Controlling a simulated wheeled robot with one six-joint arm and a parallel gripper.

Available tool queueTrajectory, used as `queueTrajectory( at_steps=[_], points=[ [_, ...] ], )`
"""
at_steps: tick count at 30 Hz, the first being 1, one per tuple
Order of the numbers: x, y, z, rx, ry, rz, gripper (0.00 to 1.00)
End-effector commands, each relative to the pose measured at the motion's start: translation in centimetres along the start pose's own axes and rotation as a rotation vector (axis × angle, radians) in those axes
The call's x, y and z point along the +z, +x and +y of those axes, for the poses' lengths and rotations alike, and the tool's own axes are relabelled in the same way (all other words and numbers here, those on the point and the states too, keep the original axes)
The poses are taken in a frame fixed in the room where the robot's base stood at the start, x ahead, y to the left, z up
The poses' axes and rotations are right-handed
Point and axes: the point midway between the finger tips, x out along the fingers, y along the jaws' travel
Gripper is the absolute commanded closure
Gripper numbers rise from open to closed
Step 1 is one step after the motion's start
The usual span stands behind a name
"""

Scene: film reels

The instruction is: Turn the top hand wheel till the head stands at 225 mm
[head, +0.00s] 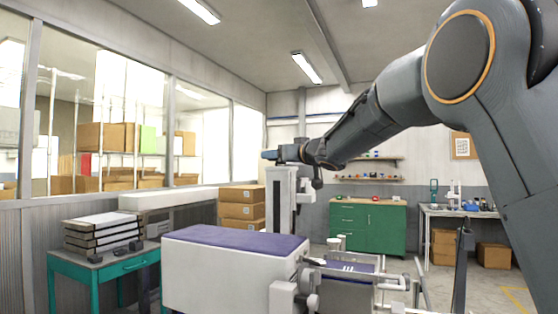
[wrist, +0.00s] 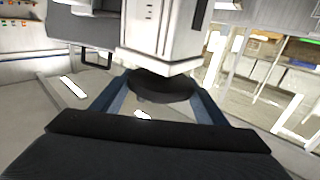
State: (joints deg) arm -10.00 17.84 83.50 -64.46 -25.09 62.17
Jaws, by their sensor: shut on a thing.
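The dark round top hand wheel (wrist: 162,86) sits at the end of the white column (wrist: 165,30) in the wrist view. My gripper (wrist: 160,92) has one blue-grey finger on each side of the wheel and is shut on it. In the head view my gripper (head: 283,153) is at the top of the white column (head: 280,200) and hides the wheel. The grey head (head: 304,190) is on the right side of the column. It also shows at the upper left of the wrist view (wrist: 85,25). The scale figures are too small to read.
A white machine body with a purple top (head: 235,240) stands in front of the column. A teal table (head: 110,268) with stacked trays is at left. Cardboard boxes (head: 240,210) and a green cabinet (head: 367,226) stand behind. Some floor is open at right.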

Motion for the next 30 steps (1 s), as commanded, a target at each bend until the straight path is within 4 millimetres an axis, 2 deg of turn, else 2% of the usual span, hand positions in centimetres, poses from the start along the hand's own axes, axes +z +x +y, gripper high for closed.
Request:
queueTrajectory(
  at_steps=[9,20,21,24,30],
  points=[
    [-0.13,-0.05,0.00,0.121,0.000,0.004,0.56],
    [-0.21,-0.14,0.05,0.132,0.001,0.000,0.56],
    [-0.21,-0.14,0.05,0.132,0.001,0.000,0.32],
    [-0.18,-0.13,0.05,0.132,0.001,0.000,0.15],
    [-0.10,-0.11,0.01,0.131,0.001,-0.001,0.15]
  ],
)
